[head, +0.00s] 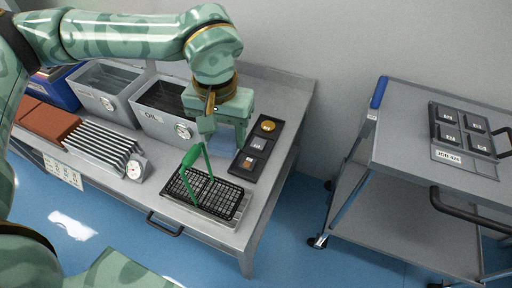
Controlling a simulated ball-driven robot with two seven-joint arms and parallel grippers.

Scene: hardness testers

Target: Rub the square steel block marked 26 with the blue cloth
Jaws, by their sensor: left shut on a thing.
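My left gripper (225,132) points down in the middle of the picture, over the bench between a green handle and a dark tray (264,156). The dark tray holds a round brass-coloured piece (267,126) and two small square pieces, the upper one (258,143) and the lower one (248,163). Their marks are too small to read. My right gripper is not in view.
A black mesh basket (222,198) with the green handle (206,162) stands on the bench. Grey tanks, the nearer labelled OIL (150,116), ribbed metal (106,146) and brown blocks (48,122) lie left. A grey cart (400,150) carries a tray (463,157) of several square blocks.

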